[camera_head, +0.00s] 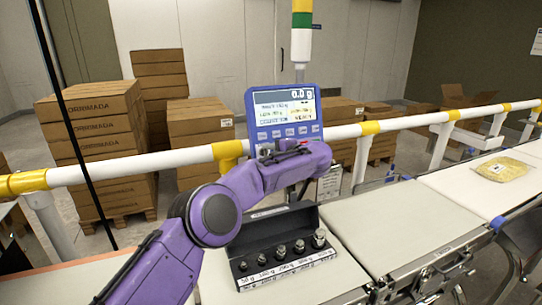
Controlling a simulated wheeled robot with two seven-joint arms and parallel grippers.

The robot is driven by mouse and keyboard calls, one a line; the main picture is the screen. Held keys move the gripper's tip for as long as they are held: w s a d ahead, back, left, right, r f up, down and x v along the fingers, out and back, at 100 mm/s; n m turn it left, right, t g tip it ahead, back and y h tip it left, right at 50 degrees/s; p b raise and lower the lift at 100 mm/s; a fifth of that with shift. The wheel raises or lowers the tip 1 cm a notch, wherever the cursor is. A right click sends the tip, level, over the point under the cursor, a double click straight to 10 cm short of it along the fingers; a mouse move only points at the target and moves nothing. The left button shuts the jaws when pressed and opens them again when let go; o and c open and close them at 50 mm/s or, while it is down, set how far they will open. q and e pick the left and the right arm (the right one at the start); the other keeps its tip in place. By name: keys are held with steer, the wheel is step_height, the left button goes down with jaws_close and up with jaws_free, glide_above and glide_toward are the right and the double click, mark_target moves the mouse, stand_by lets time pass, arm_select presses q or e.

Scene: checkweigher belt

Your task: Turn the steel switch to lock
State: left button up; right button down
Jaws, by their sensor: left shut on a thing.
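My left arm reaches in from the left, and my left gripper (284,150) is at the lower edge of the blue checkweigher display unit (284,112). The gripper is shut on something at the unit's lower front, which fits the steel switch. The switch itself is hidden behind the gripper and wrist, so its position cannot be read. The display screen shows 0.0 g above a row of buttons. My right gripper is not in view.
A black case (318,254) with several steel weights stands below my forearm. A white rail (345,131) with yellow bands runs behind the belt (400,222). A yellow packet (502,169) lies at the right. Stacked cartons (95,125) stand behind the rail.

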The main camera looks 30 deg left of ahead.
arm_select(q)
steer(key=shift+s+f, duration=0.1)
steer(key=shift+f, duration=0.15)
stand_by(0.3)
steer(key=o, duration=0.9)
steer(key=shift+s, duration=0.1)
steer(key=shift+o, duration=0.7)
steer(key=shift+s+r, duration=0.15)
steer(key=shift+r, duration=0.15)
steer(key=shift+d, duration=0.15)
steer(key=b+v, duration=0.3)
steer(key=v, duration=0.7)
steer(key=shift+s+r, duration=0.1)
